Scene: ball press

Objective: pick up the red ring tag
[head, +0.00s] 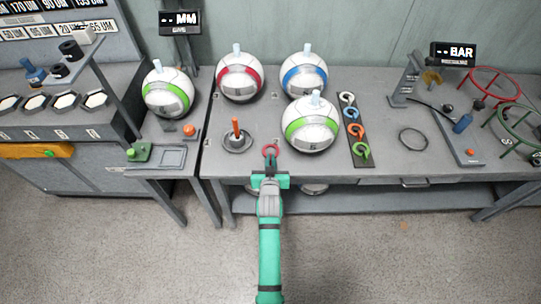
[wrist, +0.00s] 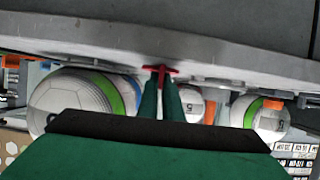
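The red ring tag (head: 270,150) shows at the tip of my gripper (head: 270,172), at the front edge of the grey workbench. In the wrist view the red ring tag (wrist: 160,70) sits between the tips of my gripper's two green fingers (wrist: 160,88), with red also showing in the narrow gap between them. The fingers look closed on it. Its ring is seen nearly edge-on there, close to the bench. I cannot tell whether it touches the bench top.
A black strip (head: 354,135) with several coloured ring tags lies to the right. Balls with red (head: 240,76), blue (head: 304,75) and green (head: 310,127) bands stand behind. A round base with an orange peg (head: 236,130) is at left. The bench front right of centre is clear.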

